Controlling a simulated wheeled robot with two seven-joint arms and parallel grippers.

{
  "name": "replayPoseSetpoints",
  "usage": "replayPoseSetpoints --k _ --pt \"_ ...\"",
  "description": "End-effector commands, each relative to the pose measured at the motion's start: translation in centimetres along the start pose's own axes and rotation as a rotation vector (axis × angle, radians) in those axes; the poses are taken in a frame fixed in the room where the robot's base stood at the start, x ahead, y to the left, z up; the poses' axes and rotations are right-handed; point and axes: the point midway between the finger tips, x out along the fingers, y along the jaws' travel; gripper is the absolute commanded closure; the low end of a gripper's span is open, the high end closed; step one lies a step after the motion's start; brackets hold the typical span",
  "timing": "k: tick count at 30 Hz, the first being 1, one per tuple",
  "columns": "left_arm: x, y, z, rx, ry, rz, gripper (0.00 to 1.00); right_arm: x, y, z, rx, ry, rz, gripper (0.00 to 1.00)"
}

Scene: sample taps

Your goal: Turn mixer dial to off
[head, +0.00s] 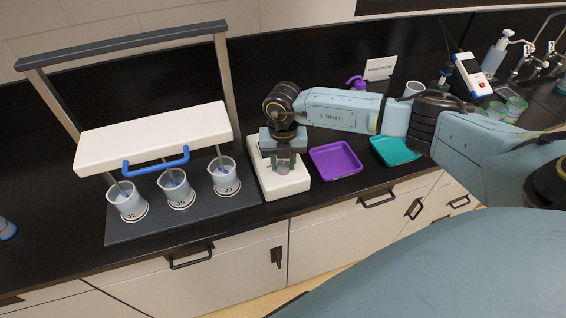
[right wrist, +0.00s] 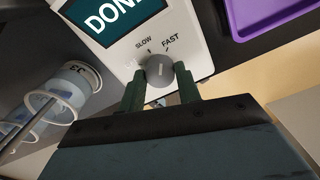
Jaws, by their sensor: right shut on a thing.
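The mixer is a white box (head: 292,188) on the dark bench, right of the beaker stand. In the right wrist view its screen (right wrist: 112,14) shows letters reading "DON", cut off by the frame edge. Its round grey dial (right wrist: 159,73) has SLOW and FAST printed above it. A faint mark to its left is partly hidden by a finger. A pale pointer line shows on the dial, roughly upward in that view. My right gripper (head: 283,162) points down over the mixer. Its green fingers, also in the wrist view (right wrist: 160,88), are shut on the dial's sides. My left gripper is not in view.
A stand with a white head (head: 155,135) and blue handle holds stirrers in several labelled beakers (head: 176,188), close left of the mixer. A purple tray (head: 336,160) and a teal tray (head: 394,150) lie to its right. Bottles and taps stand further right.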

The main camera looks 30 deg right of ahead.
Motion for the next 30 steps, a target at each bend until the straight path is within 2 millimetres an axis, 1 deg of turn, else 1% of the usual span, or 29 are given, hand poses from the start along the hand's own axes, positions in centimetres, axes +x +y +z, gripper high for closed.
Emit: replayPoseSetpoints --k 1,30 --pt "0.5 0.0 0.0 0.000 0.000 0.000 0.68 0.1 0.0 0.1 -0.042 -0.002 0.002 0.89" --pt "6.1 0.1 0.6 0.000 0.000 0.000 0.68 0.1 0.0 0.2 -0.963 -0.006 0.001 0.89"
